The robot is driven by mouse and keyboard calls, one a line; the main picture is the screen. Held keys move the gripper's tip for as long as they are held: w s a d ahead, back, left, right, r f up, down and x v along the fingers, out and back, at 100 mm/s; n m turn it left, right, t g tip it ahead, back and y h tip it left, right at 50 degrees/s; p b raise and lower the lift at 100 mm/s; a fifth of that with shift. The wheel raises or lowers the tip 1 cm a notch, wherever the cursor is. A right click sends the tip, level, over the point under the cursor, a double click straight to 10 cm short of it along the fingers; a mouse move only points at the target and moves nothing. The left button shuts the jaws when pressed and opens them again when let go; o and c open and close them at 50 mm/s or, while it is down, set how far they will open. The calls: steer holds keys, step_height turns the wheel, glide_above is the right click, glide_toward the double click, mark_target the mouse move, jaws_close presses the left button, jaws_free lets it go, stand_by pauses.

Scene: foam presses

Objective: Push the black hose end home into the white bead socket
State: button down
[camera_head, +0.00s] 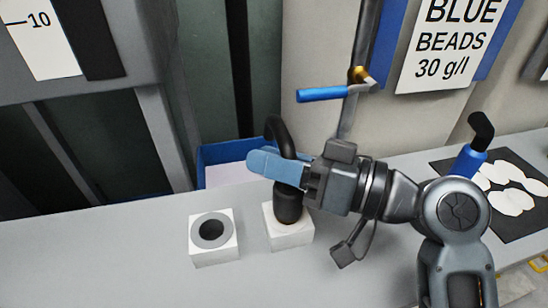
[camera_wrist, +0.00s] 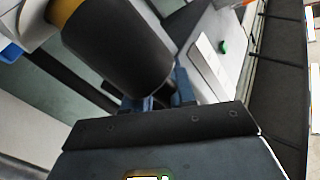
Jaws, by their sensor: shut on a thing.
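The black hose end (camera_head: 288,205) stands upright at the right white block (camera_head: 290,236), with its lower end at the block's top. I cannot tell how deep it sits. The black hose (camera_head: 275,127) arches above it. My gripper (camera_head: 264,164) comes in from the right, its blue fingers shut on the hose just above the thick end. The fingers hide part of the hose. A second white block (camera_head: 214,252), to the left, has a grey ring around an empty dark hole. In the wrist view, blue finger parts (camera_wrist: 183,86) show beside a large dark cylinder, which I cannot identify surely.
A blue bin (camera_head: 222,152) stands behind the blocks. A pipe with a brass fitting and blue lever (camera_head: 322,94) hangs behind my gripper. A black mat (camera_head: 440,167) with white pieces and a blue-and-black handled item (camera_head: 470,160) lies right. The grey bench (camera_head: 120,245) is clear at left.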

steer(key=shift+f, duration=0.3)
steer(key=c, duration=0.8)
jaws_free()
steer(key=shift+c, duration=0.2)
steer(key=b+v, duration=0.1)
steer(key=v, duration=0.6)
steer(key=shift+d, duration=0.4)
steer(key=shift+s, duration=0.15)
steer(key=shift+s, duration=0.1)
